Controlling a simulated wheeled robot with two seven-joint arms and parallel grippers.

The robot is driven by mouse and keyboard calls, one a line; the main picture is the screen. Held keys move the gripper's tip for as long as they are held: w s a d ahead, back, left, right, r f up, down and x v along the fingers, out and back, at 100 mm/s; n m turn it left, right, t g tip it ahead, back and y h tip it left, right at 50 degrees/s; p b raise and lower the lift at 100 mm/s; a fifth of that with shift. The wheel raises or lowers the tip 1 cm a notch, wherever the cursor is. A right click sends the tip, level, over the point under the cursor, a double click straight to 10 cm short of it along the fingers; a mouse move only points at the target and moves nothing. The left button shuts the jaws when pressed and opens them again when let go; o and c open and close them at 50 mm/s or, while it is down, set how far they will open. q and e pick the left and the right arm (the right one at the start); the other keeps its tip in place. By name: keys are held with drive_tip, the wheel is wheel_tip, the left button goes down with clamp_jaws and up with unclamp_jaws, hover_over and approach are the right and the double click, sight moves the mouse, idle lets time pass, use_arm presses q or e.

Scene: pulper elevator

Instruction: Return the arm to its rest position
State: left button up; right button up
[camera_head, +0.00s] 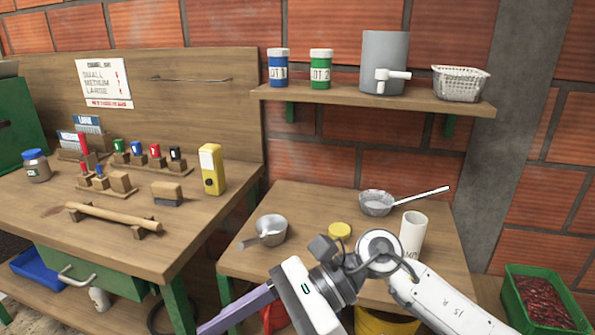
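My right arm (432,298) comes in from the lower right, white with dark grey joints. It bends at a round joint and reaches left across the front of the lower wooden table. Its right gripper (228,315) points to the lower left, over the gap between the table and the workbench. One long purple-grey finger shows; the other cannot be made out, so its opening is unclear. I see nothing held, but the fingertip end is near the bottom edge. My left arm and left gripper are out of view.
The lower table (310,205) holds a metal scoop (271,230), yellow lid (339,230), strainer (376,203) and white cylinder (412,236), close behind my arm. A shelf (345,98) hangs above. The workbench (120,240) is left; a green crate (540,300) of red cherries stands right.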

drive_tip(key=w+r+m+t+y, duration=0.5)
drive_tip(key=m+t+y, duration=0.4)
drive_tip(key=m, duration=0.6)
drive_tip(key=w+d+f+m+t+h, duration=0.4)
drive_tip(key=m+t, duration=0.3)
drive_tip(key=m, duration=0.4)
drive_tip(key=w+d+f+m+t+h, duration=0.2)
drive_tip(key=d+f+m+t+h, duration=0.3)
drive_tip(key=m, duration=0.7)
drive_tip(key=s+d+f+m+h, duration=0.2)
drive_tip(key=d+f+m+h, duration=0.3)
drive_tip(key=f, duration=0.3)
drive_tip(key=s+d+f+m+h, duration=0.2)
drive_tip(key=s+d+f+m, duration=0.1)
drive_tip(key=d+f+m, duration=0.4)
drive_tip(key=s+d+f+m+g+h, duration=0.2)
drive_tip(key=s+d+f+m+g, duration=0.2)
drive_tip(key=s+f, duration=1)
drive_tip(key=m+g, duration=0.2)
drive_tip(key=shift+f+g+h, duration=0.3)
drive_tip(key=shift+g+h, duration=0.1)
